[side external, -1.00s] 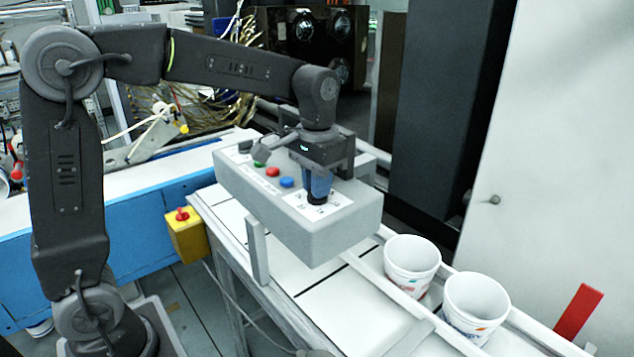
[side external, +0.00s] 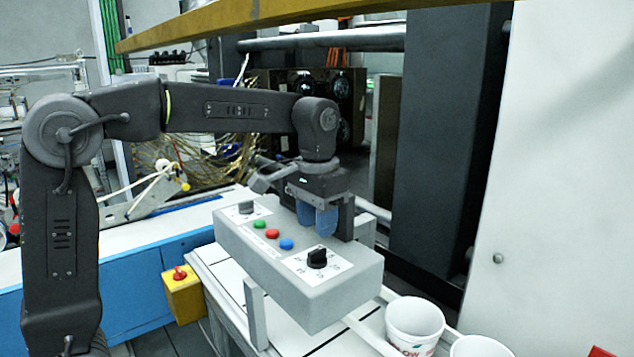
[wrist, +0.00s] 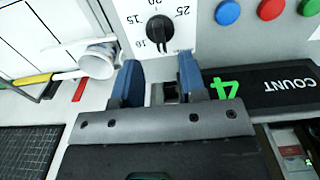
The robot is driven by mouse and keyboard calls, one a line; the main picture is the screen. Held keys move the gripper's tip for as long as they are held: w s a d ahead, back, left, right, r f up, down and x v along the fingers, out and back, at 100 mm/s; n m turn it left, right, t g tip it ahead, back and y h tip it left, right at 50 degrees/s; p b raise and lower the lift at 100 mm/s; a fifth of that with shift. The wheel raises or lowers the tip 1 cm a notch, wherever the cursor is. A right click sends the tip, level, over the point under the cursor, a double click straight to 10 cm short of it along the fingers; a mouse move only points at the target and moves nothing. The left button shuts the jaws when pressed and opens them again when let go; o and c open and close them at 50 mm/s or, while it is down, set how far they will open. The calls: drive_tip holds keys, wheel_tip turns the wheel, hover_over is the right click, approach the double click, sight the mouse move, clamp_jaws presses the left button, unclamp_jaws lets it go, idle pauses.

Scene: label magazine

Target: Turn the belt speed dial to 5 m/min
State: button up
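The belt speed dial is a black knob (side external: 317,258) on a white scale plate at the near right end of the grey control box (side external: 345,290). In the wrist view the dial (wrist: 159,29) shows at the top centre, with 10, 15 and 25 readable around it; I cannot read its exact setting. My gripper (side external: 317,220) is above and behind the dial, clear of it. In the wrist view its two blue fingers (wrist: 160,82) are apart with nothing held between them.
Green (side external: 260,225), red (side external: 272,233) and blue (side external: 286,244) buttons and a second, grey knob (side external: 245,208) share the box top. A count display (wrist: 265,90) shows a green 4. White cups (side external: 414,320) stand right of the box. A yellow emergency-stop box (side external: 184,297) hangs left.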

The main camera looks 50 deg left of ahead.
sight(316, 250)
wheel_tip(316, 250, up, 8)
drive_tip(key=shift+r, duration=0.2)
idle(0.5)
drive_tip(key=s+f+t, duration=0.2)
drive_tip(key=s+f, duration=0.4)
drive_tip(key=s, duration=0.3)
drive_tip(key=s+f+t, duration=0.3)
drive_tip(key=s+f, duration=0.4)
drive_tip(key=s, duration=0.2)
drive_tip(key=shift+s+d+f+t, duration=0.15)
drive_tip(key=shift+s+d+t, duration=0.05)
drive_tip(key=shift+s+t, duration=0.15)
idle(0.8)
